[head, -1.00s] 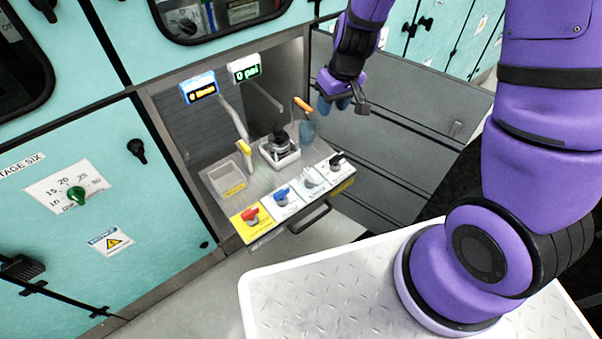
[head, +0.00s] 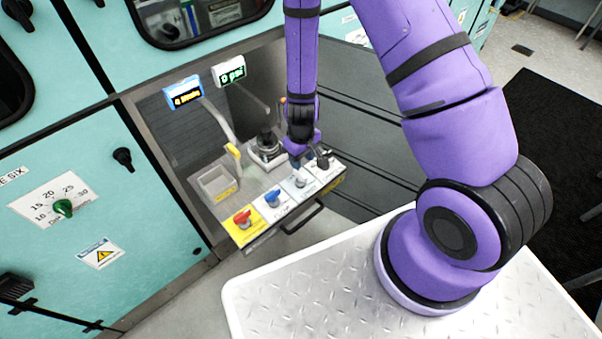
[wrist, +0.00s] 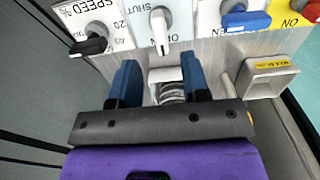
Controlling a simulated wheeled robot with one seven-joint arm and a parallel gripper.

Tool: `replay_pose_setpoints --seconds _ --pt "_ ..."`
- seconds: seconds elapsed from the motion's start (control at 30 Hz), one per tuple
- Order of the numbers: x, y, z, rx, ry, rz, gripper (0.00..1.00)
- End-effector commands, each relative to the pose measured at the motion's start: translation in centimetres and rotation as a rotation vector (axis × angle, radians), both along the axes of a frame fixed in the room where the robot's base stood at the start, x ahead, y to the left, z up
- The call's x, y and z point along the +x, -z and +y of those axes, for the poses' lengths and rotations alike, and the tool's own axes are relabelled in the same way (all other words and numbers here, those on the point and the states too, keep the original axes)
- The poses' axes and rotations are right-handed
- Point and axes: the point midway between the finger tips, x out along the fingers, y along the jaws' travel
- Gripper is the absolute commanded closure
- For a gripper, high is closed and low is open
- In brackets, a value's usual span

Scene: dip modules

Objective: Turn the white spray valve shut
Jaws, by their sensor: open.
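The white spray valve (head: 300,180) is a small white lever on a white plate in the front row of the pulled-out drawer panel. In the wrist view its white handle (wrist: 160,28) points down the picture, with the label words "SHUT" and "OPEN" partly readable beside it. My gripper (head: 297,160) hangs low over the panel, just behind the valve in the head view. In the wrist view my gripper (wrist: 159,64) is open, with its two blue fingers apart and nothing between them at the tips. The handle lies just beyond the fingertips, apart from them.
A black speed knob (wrist: 92,45) and a blue valve (wrist: 245,20) flank the white one. A yellow-tipped pipe (head: 233,150), a tray (head: 217,184) and a dark device (head: 266,146) stand behind.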

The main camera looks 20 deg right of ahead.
Motion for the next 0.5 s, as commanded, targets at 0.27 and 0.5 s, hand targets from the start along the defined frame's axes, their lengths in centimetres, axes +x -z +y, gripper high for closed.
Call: replay_pose_setpoints --seconds 0.27,0.5 --pt "-0.1 4.1 0.0 0.000 0.001 0.003 0.57" --pt "0.0 6.6 0.0 0.000 0.001 0.002 0.57"
